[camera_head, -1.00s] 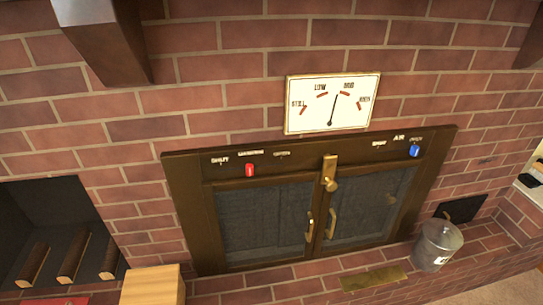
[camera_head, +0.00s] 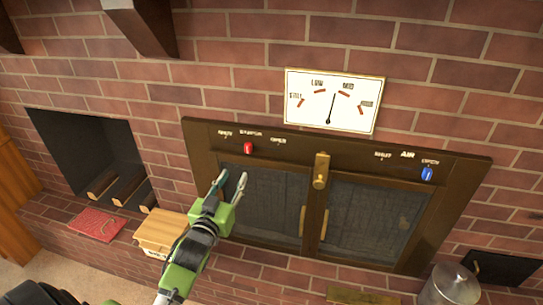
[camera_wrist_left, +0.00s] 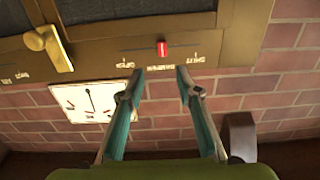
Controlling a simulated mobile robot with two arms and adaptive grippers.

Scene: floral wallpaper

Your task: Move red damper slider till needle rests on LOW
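The red damper slider (camera_head: 248,148) sits near the middle of its slot on the left of the dark fireplace frame, under the damper label; it also shows in the left wrist view (camera_wrist_left: 162,48). The white gauge (camera_head: 355,105) hangs on the bricks above the frame. Its needle (camera_head: 331,108) points nearly straight up, between the LOW mark and the mark right of it. My left gripper (camera_head: 233,175) is open and empty, below and slightly left of the slider in the head view. In the left wrist view its fingers (camera_wrist_left: 160,72) point toward the slider, apart from it. My right gripper is out of view.
A blue air slider (camera_head: 427,173) is on the frame's right. A brass latch (camera_head: 321,172) stands between the glass doors. A wooden box (camera_head: 163,232) and a red book (camera_head: 97,224) lie on the hearth at left. A metal bucket (camera_head: 449,287) stands at lower right.

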